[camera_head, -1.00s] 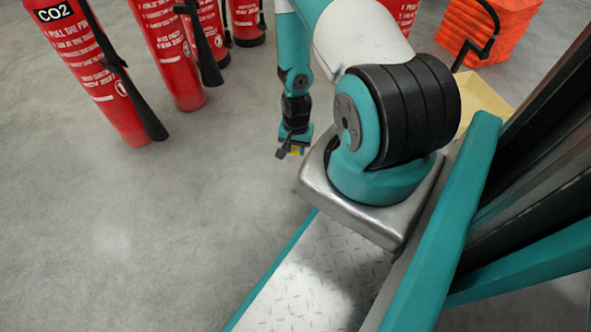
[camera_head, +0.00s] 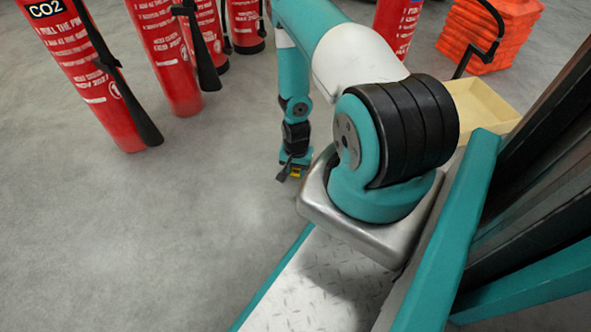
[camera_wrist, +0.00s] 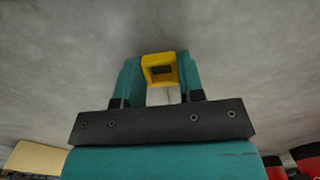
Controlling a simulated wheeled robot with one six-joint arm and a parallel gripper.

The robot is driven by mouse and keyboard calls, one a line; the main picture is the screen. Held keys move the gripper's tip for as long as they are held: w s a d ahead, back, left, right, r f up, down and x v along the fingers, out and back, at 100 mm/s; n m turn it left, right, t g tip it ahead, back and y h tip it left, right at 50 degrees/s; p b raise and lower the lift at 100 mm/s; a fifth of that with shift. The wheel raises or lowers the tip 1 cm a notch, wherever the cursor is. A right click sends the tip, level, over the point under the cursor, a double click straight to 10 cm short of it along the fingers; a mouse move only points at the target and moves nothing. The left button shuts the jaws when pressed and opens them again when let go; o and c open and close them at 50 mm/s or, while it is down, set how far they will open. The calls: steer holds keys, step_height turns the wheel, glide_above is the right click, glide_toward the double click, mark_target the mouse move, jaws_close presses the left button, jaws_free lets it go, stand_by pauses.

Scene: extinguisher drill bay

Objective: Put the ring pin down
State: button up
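The ring pin (camera_wrist: 158,70) shows in the wrist view as a yellow, squarish loop with a dark opening. It sits between the two teal fingers of my gripper (camera_wrist: 160,78), which is shut on it. In the head view my gripper (camera_head: 292,170) hangs pointing down, left of my arm's base, with a small bit of the yellow ring pin (camera_head: 297,172) at its tip. The grey floor is behind and below it. I cannot tell how high the pin is above the floor. The rest of the pin is hidden.
Several red extinguishers stand at the upper left; the nearest is labelled CO2 (camera_head: 85,85). Another red extinguisher (camera_head: 398,25) is behind my arm. A pale yellow tray (camera_head: 490,110) and an orange stack (camera_head: 488,35) are at the right. The floor (camera_head: 130,240) at the left is clear.

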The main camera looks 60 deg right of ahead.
mark_target(296, 171)
steer(key=o, duration=0.4)
step_height(296, 171, up, 12)
steer(key=p, duration=0.8)
steer(key=w+a+r+n+y, duration=0.1)
steer(key=w+a+r+n, duration=0.3)
steer(key=r, duration=0.5)
steer(key=w+a+r+n+t, duration=0.1)
steer(key=w+a+r, duration=0.2)
steer(key=a+r, duration=0.4)
steer(key=w+a+r+n+y, duration=0.1)
steer(key=w+a+r+n, duration=0.3)
steer(key=r, duration=0.6)
steer(key=s+a+r+n+y, duration=0.1)
steer(key=s+a+r+n, duration=0.25)
steer(key=a+r, duration=0.25)
steer(key=s+a+r+n, duration=0.2)
steer(key=s+a+r, duration=0.2)
steer(key=a+r, duration=0.25)
steer(key=s+a+r+n, duration=0.1)
steer(key=s+r+n, duration=0.1)
steer(key=s, duration=0.2)
steer(key=s+a+r+n, duration=0.2)
steer(key=s, duration=0.2)
steer(key=s+a+r+n, duration=0.2)
steer(key=s+r, duration=0.1)
steer(key=s, duration=0.1)
steer(key=shift+s+a+r+g+y, duration=0.1)
steer(key=shift+s+g+y, duration=0.05)
steer(key=shift+g+y, duration=0.25)
